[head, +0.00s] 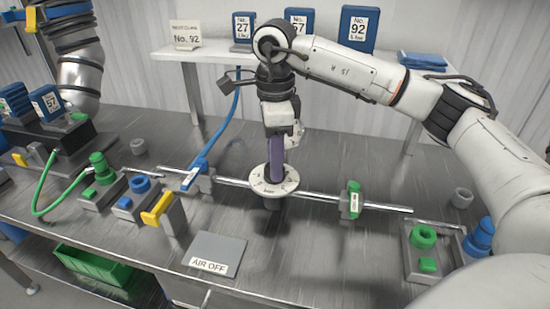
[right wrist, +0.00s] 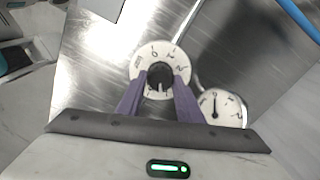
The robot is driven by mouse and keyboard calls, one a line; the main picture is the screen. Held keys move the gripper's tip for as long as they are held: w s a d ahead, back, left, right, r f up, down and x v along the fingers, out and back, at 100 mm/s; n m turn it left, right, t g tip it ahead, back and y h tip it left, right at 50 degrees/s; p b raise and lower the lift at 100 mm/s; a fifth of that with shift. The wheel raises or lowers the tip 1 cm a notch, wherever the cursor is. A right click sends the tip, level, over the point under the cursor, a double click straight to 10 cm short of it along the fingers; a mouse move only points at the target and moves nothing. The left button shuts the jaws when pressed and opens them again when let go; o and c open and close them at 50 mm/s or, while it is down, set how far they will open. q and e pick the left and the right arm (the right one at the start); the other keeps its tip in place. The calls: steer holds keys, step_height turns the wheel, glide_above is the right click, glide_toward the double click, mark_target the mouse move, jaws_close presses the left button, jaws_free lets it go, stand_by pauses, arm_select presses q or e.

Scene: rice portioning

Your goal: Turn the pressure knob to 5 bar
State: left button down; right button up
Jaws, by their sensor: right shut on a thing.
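The pressure knob (right wrist: 160,75) is a small dark knob in the middle of a white dial plate (right wrist: 143,62) with printed numbers. In the head view the dial plate (head: 262,187) sits on the metal rail. My right gripper (head: 277,172) points down onto it. Its purple fingers (right wrist: 160,88) are shut on the knob, one on each side, in the right wrist view. A pale mark on the knob points toward the lower edge of the dial; the number there is not legible. A round white gauge (right wrist: 226,106) stands beside the dial, its needle pointing up.
A grey plate labelled AIR OFF (head: 218,250) lies in front of the dial. A yellow lever (head: 157,208) stands left. Numbered blue boxes (head: 358,30) stand on the back shelf.

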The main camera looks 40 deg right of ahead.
steer(key=m, duration=0.6)
steer(key=shift+r, duration=0.1)
steer(key=shift+p, duration=0.3)
stand_by(0.3)
steer(key=o, duration=1.1)
steer(key=shift+c, duration=0.2)
step_height(320, 180, up, 10)
steer(key=shift+p, duration=0.3)
steer(key=shift+r, duration=0.1)
